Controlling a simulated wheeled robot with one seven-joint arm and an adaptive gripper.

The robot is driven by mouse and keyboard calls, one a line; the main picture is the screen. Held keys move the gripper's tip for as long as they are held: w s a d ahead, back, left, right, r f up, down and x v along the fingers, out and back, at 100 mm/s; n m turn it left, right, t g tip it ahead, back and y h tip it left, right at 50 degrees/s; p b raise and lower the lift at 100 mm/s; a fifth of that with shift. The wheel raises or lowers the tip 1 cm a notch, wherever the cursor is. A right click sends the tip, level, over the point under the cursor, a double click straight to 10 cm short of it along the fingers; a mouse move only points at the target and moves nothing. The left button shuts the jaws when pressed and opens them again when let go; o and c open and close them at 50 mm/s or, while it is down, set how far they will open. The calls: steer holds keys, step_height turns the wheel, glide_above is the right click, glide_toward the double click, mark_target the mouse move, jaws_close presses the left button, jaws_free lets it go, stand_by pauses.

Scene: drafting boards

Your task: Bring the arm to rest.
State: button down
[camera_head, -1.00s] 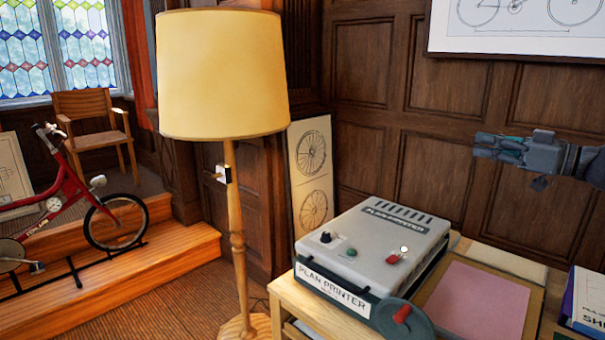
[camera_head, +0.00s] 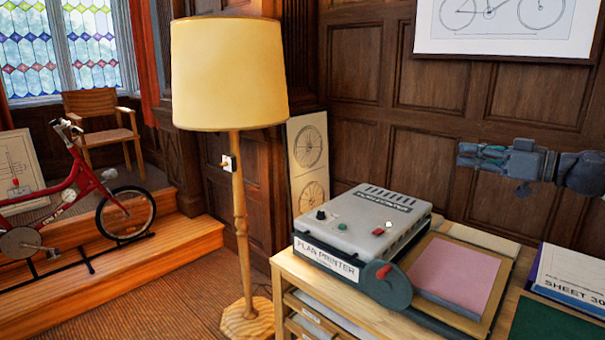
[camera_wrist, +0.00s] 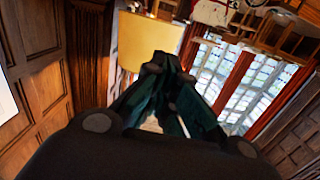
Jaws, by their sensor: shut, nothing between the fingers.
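My gripper (camera_head: 468,156) is at the right of the head view, held level in front of the wood panelling and above the wooden stand. Its fingers point left. In the wrist view my gripper (camera_wrist: 158,62) fills the middle, with its fingertips together and nothing between them. It touches nothing that I can see.
A plan printer (camera_head: 365,232) sits on the wooden stand (camera_head: 285,268), with a pink sheet (camera_head: 455,272) beside it. A floor lamp (camera_head: 228,75) stands left of the stand. A red bicycle (camera_head: 85,180) is at the far left. Stacked sheets (camera_head: 570,275) lie at the lower right.

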steer(key=w+a+f+m+g+h, duration=0.1)
steer(key=w+a+f+m+g, duration=0.1)
steer(key=a+f, duration=0.95)
steer(key=s+a+f+m+g+h, duration=0.1)
steer(key=s+a+f, duration=0.25)
steer(key=f, duration=0.75)
steer(key=s+a+f+m+g+h, duration=0.15)
steer(key=a+f, duration=0.35)
steer(key=f, duration=0.5)
steer(key=s+a+f+m+g+h, duration=0.15)
steer(key=s+a+f, duration=0.25)
steer(key=f, duration=0.7)
steer(key=s+f+m+g+h, duration=0.2)
steer(key=s+f+g+h, duration=0.15)
steer(key=s+f, duration=1.6)
steer(key=s+d+f+m+g+h, duration=0.15)
steer(key=s+d+f, duration=0.25)
steer(key=s, duration=0.5)
steer(key=s+d+f+g+h, duration=0.1)
steer(key=s+d+f+h, duration=0.3)
steer(key=s, duration=0.6)
step_height(320, 180, down, 34)
steer(key=y+b, duration=0.1)
steer(key=b, duration=3.3)
step_height(320, 180, up, 35)
steer(key=p, duration=3.4)
steer(key=shift+w+d+p, duration=0.15)
steer(key=shift+d+p, duration=0.15)
steer(key=shift+d, duration=0.05)
